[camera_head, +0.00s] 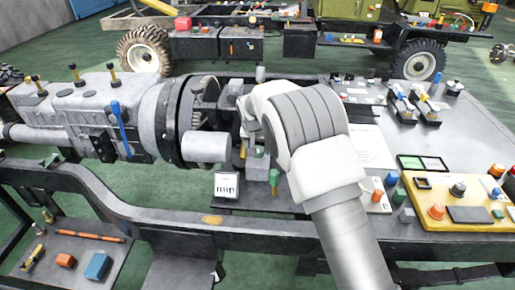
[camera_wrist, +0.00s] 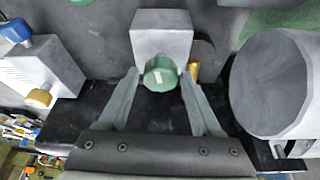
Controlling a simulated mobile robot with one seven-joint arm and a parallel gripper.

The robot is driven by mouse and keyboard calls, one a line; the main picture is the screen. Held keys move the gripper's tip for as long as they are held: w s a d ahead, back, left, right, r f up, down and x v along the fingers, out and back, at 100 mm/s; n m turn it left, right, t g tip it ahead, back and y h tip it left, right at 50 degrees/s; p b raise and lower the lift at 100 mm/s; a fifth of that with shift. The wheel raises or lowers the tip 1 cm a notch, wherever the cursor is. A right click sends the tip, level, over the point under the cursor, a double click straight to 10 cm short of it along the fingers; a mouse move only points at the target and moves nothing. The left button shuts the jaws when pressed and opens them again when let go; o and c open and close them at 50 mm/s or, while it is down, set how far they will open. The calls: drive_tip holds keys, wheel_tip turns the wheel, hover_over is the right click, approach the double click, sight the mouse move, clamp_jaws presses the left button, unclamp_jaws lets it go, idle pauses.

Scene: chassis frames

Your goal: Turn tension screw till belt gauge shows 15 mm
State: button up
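A green knob (camera_wrist: 160,74) with a white mark sits on the face of a grey block (camera_wrist: 163,34) in the wrist view; it looks like the tension screw. My gripper (camera_wrist: 159,79) has its two fingers spread on either side of the knob, with a gap showing on both sides. In the head view, a green knob (camera_head: 274,176) shows below a grey block, partly beside my arm; my fingers are mostly hidden there. A small white gauge (camera_head: 227,186) with dark marks stands to its left; its reading is too small to make out.
A large grey cylinder (camera_wrist: 273,85) is close on the right in the wrist view. A block with a yellow knob (camera_wrist: 40,98) and a blue knob (camera_wrist: 16,30) lies left. A brass piece (camera_wrist: 193,70) is beside the green knob. A yellow control panel (camera_head: 470,190) is right in the head view.

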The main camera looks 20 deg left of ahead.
drive_tip(key=shift+o, duration=0.9)
drive_tip(key=p+v, duration=0.1)
drive_tip(key=v, duration=1.6)
drive_tip(key=shift+r+p, duration=0.2)
drive_tip(key=shift+p, duration=0.15)
drive_tip(key=shift+s, duration=0.1)
